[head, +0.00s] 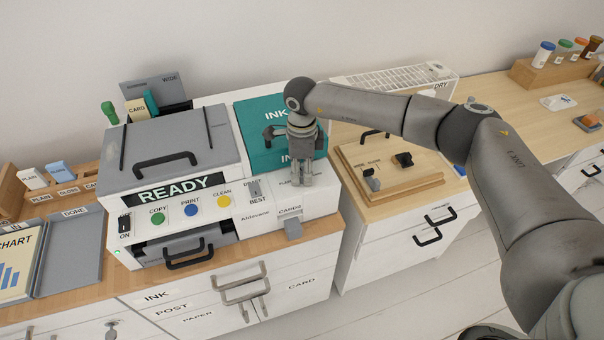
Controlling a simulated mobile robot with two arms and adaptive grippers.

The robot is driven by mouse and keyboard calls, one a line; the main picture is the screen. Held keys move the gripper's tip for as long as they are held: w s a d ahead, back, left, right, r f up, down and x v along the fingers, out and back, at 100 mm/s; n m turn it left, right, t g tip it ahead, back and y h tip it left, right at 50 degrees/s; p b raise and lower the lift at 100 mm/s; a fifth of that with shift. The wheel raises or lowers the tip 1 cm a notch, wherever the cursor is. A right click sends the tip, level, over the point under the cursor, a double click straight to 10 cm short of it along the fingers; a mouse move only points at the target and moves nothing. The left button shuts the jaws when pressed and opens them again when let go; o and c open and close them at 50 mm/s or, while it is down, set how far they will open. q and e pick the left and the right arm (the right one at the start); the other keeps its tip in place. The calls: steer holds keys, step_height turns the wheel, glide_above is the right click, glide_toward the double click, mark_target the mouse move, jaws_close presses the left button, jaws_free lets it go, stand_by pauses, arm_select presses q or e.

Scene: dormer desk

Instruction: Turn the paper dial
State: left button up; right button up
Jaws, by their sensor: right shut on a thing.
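The white and grey printer (180,145) stands on the wooden desk, its display reading READY. My right gripper (302,183) points down at the right part of the printer's front panel, just in front of the teal INK lid (253,118). Its fingers are shut on the paper dial, which they hide almost fully. A small printed label (284,182) shows just left of the fingers. How far the dial is turned cannot be seen. My left gripper is not in view.
Left of the gripper are a DRAFT/BEST slider (254,188) and green, blue and yellow buttons (190,210). A grey CARDS slot piece (292,228) sits below. A wooden board with black knobs (390,170) lies to the right, under my right arm.

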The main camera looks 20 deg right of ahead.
mark_target(302, 170)
steer(key=m+b, duration=0.2)
steer(key=m, duration=0.4)
steer(key=shift+m, duration=0.3)
steer(key=m+b, duration=0.2)
steer(key=m, duration=0.4)
steer(key=shift+w, duration=0.1)
steer(key=m, duration=0.3)
steer(key=shift+m+b, duration=0.4)
steer(key=shift+d+r+m, duration=0.1)
steer(key=shift+r+m, duration=0.05)
steer(key=shift+m, duration=2.05)
steer(key=o, duration=1)
steer(key=shift+o, duration=0.2)
step_height(302, 170, up, 12)
